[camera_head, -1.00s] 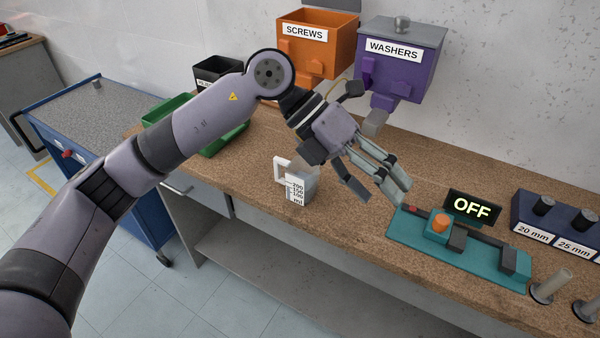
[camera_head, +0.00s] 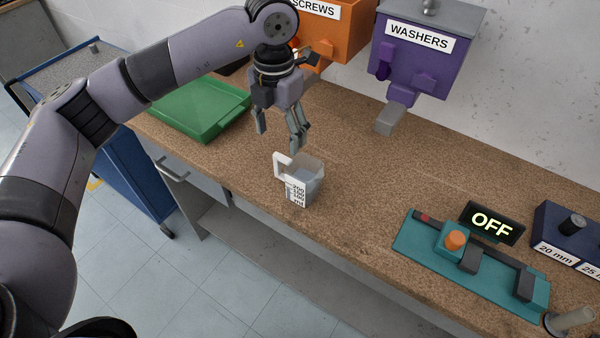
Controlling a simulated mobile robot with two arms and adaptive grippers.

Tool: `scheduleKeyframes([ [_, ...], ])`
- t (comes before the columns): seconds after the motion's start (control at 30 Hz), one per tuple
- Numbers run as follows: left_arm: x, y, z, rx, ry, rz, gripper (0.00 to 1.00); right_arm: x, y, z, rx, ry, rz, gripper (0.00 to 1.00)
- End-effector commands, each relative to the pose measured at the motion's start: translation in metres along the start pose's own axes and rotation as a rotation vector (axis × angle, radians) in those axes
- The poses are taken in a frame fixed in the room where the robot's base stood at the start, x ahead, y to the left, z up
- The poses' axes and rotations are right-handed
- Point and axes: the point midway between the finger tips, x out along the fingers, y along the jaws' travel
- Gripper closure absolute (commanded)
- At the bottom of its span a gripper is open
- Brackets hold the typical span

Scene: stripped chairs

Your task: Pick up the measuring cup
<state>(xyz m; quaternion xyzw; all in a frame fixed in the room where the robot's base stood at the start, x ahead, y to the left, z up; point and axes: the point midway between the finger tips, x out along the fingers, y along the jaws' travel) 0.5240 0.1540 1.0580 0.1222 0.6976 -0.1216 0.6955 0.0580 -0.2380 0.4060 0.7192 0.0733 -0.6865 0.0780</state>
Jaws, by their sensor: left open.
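The measuring cup (camera_head: 305,182) stands upright near the front edge of the workbench in the head view. It is clear grey with a white scale label on its front and a white handle at its upper left. My left gripper (camera_head: 281,141) points down just above and behind the cup's handle side, with its fingers apart and nothing between them. Its fingers appear clear of the cup. My right gripper is not in view.
A green tray (camera_head: 212,128) lies left on the workbench (camera_head: 350,200). An orange screws bin (camera_head: 340,40) and purple washers bin (camera_head: 411,62) hang behind. A teal fixture (camera_head: 415,248) with an OFF display (camera_head: 491,224) stands right. Bench between cup and fixture is clear.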

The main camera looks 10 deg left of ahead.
Motion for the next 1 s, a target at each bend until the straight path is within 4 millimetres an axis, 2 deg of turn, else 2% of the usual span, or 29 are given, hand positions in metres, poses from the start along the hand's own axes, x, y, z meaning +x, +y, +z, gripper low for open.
scheduleKeyframes([
  [0.2, 0.023, -0.001, 0.0, 0.002, 0.0, -0.001, 0.37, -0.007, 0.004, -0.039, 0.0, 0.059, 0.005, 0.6],
  [0.3, 0.029, -0.002, -0.001, 0.003, 0.0, -0.002, 0.37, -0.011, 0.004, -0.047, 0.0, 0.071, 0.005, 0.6],
  [0.5, 0.055, -0.008, -0.003, 0.003, 0.003, -0.002, 0.37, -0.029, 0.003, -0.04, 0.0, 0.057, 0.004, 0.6],
  [0.63, 0.072, -0.007, -0.002, 0.002, 0.001, -0.001, 0.37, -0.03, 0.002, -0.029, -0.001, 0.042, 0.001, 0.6],
  [0.9, 0.078, -0.007, -0.002, 0.002, -0.002, -0.001, 0.37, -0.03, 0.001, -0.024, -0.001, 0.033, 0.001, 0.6],
  [1.0, 0.077, -0.007, -0.002, 0.002, -0.002, -0.001, 0.42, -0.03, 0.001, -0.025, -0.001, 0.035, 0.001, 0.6],
])
